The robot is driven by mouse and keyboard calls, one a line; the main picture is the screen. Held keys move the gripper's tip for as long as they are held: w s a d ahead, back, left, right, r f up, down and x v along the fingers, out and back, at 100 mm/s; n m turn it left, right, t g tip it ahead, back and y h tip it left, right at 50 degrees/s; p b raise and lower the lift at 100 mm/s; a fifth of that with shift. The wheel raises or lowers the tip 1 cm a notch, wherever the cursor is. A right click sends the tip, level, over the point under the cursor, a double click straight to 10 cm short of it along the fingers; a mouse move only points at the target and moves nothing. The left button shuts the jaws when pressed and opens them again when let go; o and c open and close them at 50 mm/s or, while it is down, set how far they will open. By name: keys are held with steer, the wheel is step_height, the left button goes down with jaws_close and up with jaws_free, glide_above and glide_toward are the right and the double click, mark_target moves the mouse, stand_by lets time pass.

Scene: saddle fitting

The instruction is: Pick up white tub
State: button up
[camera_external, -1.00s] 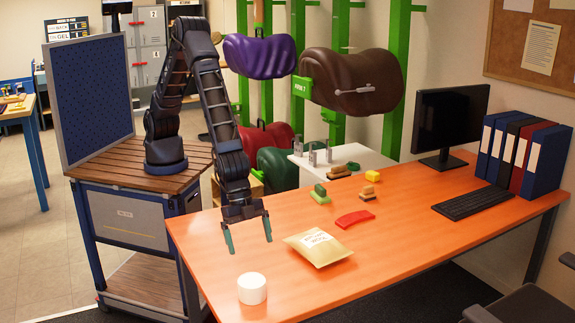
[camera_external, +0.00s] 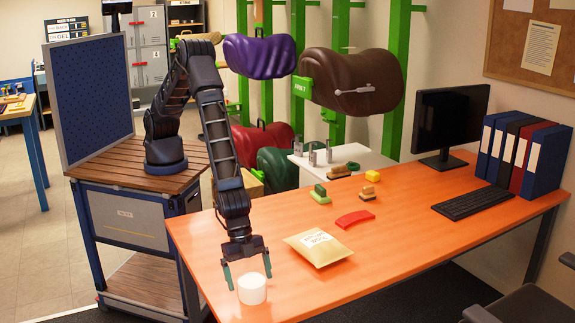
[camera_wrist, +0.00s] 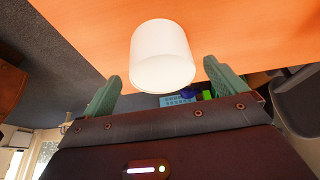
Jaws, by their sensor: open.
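The white tub (camera_external: 252,289) stands upright on the orange table near its front left edge. In the wrist view the tub (camera_wrist: 161,55) is just ahead of my fingers, between their lines. My gripper (camera_external: 249,278) points down at the tub, one finger on its left and the other at its upper right in the external view. The green fingertips are spread wide in the wrist view (camera_wrist: 158,80), with nothing held. I cannot tell whether a finger touches the tub.
A padded envelope (camera_external: 318,248) lies right of the tub on the orange table (camera_external: 400,222). A red curved piece (camera_external: 355,219) and small brushes or blocks (camera_external: 320,195) lie farther back. A keyboard (camera_external: 473,203), monitor (camera_external: 450,120) and binders (camera_external: 528,155) occupy the right side.

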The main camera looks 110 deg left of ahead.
mark_target(252, 280)
steer(key=x, duration=0.4)
steer(key=shift+w+f, duration=0.1)
steer(key=shift+f, duration=0.05)
steer(key=c, duration=1)
steer(key=shift+c, duration=1.4)
